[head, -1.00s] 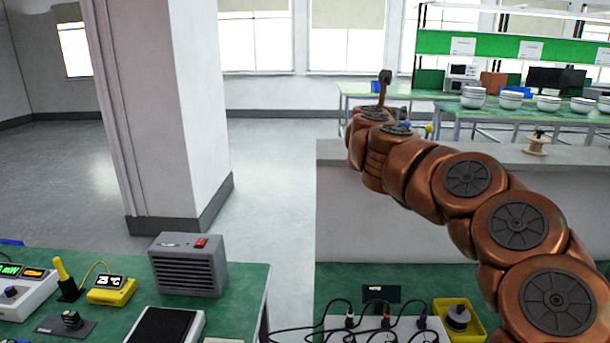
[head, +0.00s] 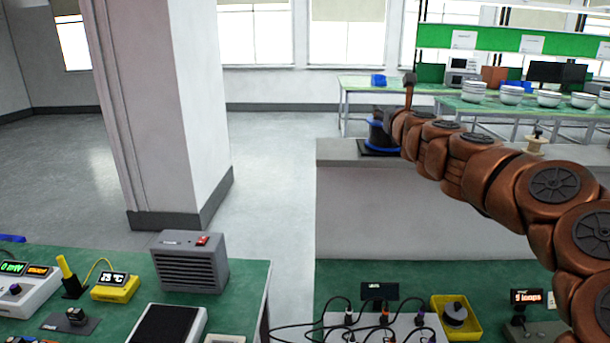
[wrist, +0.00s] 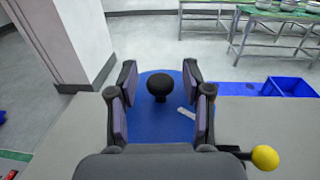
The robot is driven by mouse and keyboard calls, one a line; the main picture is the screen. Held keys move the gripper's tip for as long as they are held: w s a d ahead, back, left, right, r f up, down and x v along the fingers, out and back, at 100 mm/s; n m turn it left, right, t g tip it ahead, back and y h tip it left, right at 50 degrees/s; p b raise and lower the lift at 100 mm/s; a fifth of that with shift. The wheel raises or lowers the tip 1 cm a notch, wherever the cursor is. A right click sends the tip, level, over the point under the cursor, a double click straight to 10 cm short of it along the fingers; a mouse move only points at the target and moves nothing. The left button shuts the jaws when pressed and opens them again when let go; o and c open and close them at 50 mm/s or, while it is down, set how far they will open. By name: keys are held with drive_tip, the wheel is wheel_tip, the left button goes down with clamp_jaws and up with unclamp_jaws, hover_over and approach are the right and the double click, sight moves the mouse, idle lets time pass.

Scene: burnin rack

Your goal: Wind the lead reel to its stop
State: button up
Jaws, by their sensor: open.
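The lead reel (wrist: 165,120) shows in the wrist view as a blue disc with an upright black knob (wrist: 157,85) and a pale label strip. In the head view the reel (head: 382,147) stands on the grey ledge, its blue rim low and its dark upper part hard to tell from my gripper. My gripper (wrist: 159,76) is open, its two padded fingers on either side of the knob with gaps showing on both sides. Contact with the disc cannot be judged. A yellow ball (wrist: 265,157) on a dark stem is right of my gripper.
A blue bin (wrist: 292,87) is right of the reel. A wooden spool (head: 535,144) stands farther along the ledge (head: 345,151). Below are plugged leads, a yellow tray (head: 456,318) and a small lit display (head: 526,296). A pillar (head: 165,110) stands left; floor between is clear.

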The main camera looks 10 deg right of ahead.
drive_tip(key=shift+d+n+y, duration=0.15)
drive_tip(key=shift+n+y, duration=0.45)
drive_tip(key=shift+y, duration=0.3)
drive_tip(key=shift+n+y, duration=0.5)
drive_tip(key=shift+y, duration=0.3)
drive_tip(key=shift+s, duration=1.25)
drive_tip(key=s, duration=0.5)
drive_tip(key=shift+s+r+b, duration=0.15)
drive_tip(key=shift+s+b, duration=0.2)
drive_tip(key=shift+b, duration=0.05)
drive_tip(key=s+a+n+g+y, duration=0.1)
drive_tip(key=s+a+n+y, duration=0.15)
drive_tip(key=a+n, duration=0.35)
drive_tip(key=s+a+n+g+y, duration=0.1)
drive_tip(key=s+a+n+y, duration=0.2)
drive_tip(key=a, duration=0.5)
drive_tip(key=s+a+f+n+g+y+p, duration=0.1)
drive_tip(key=s+a+f+n+g, duration=0.4)
drive_tip(key=a+n, duration=0.5)
drive_tip(key=shift+s+a+f+n+p, duration=0.25)
drive_tip(key=shift+s+f+n+p, duration=0.1)
drive_tip(key=shift+s+f, duration=0.7)
drive_tip(key=shift+y, duration=0.25)
